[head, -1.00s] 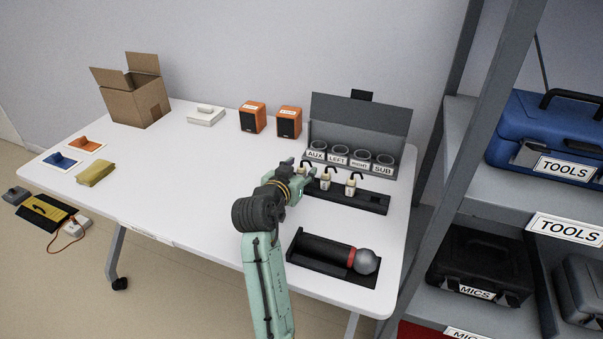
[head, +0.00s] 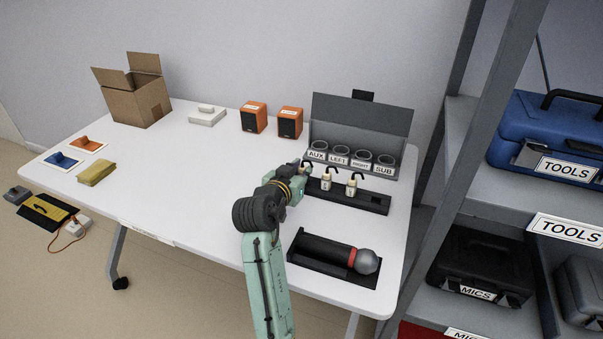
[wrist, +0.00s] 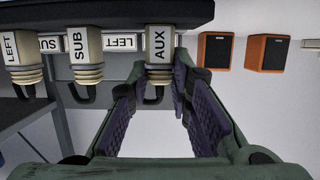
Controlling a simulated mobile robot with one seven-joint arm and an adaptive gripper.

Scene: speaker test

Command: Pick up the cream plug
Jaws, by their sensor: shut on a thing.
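Several cream plugs with black cable hooks stand in a dark rack (head: 374,202). In the wrist view, which looks inverted, they read LEFT (wrist: 22,50), SUB (wrist: 85,48) and AUX (wrist: 158,45). My gripper (wrist: 160,75) has one finger on each side of the AUX plug and is shut on it. The AUX plug is at the rack's left end, still at the rack (wrist: 110,14). In the head view my gripper (head: 300,178) hides most of it; the two other plugs (head: 326,182) (head: 351,185) show beside it.
Behind the rack stands a grey panel (head: 358,118) with round sockets marked AUX, LEFT, RIGHT and SUB. A microphone (head: 365,261) lies in a black tray in front. Orange speakers (head: 253,117) (head: 290,122) stand behind left. A metal shelf (head: 432,205) borders the right. The table's middle (head: 185,165) is clear.

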